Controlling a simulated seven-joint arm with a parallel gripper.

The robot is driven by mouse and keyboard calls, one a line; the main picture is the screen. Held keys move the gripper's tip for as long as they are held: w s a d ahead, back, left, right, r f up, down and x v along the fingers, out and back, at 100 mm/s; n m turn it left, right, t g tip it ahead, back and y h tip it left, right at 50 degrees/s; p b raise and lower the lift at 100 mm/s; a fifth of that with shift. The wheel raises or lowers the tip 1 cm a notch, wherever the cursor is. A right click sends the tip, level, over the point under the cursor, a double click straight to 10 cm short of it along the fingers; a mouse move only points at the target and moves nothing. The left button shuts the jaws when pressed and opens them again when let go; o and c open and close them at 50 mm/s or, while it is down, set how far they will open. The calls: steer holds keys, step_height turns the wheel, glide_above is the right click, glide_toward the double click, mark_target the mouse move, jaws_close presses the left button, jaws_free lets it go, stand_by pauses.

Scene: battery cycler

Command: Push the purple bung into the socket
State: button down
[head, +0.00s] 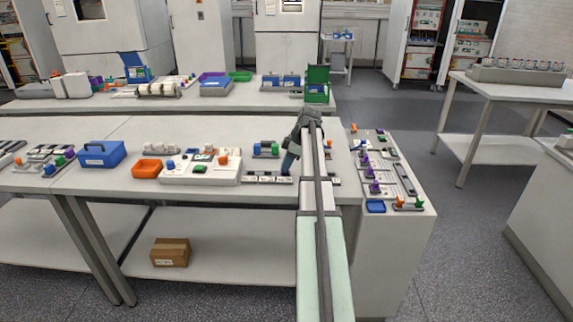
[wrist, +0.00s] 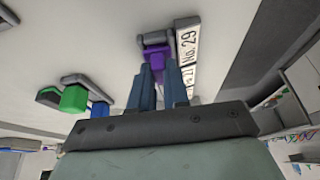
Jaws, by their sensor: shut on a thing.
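The purple bung (wrist: 157,58) is between the blue-grey fingers of my gripper (wrist: 160,78) in the wrist view. The gripper is shut on it. I cannot tell whether the bung touches the holder or sits in a socket. In the head view my gripper (head: 289,164) is low over the table's front, at the right end of a labelled strip (head: 256,178). The bung is hidden there by the gripper and arm.
A small rack with green and blue pieces (head: 266,150) stands behind the strip; the green block (wrist: 74,98) shows at left in the wrist view. An orange tray (head: 147,169) and blue box (head: 101,154) stand left. A side bench (head: 417,219) at right holds purple pieces.

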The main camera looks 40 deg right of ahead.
steer(key=shift+f, duration=0.2)
steer(key=c, duration=1)
jaws_free()
steer(key=shift+c, duration=0.2)
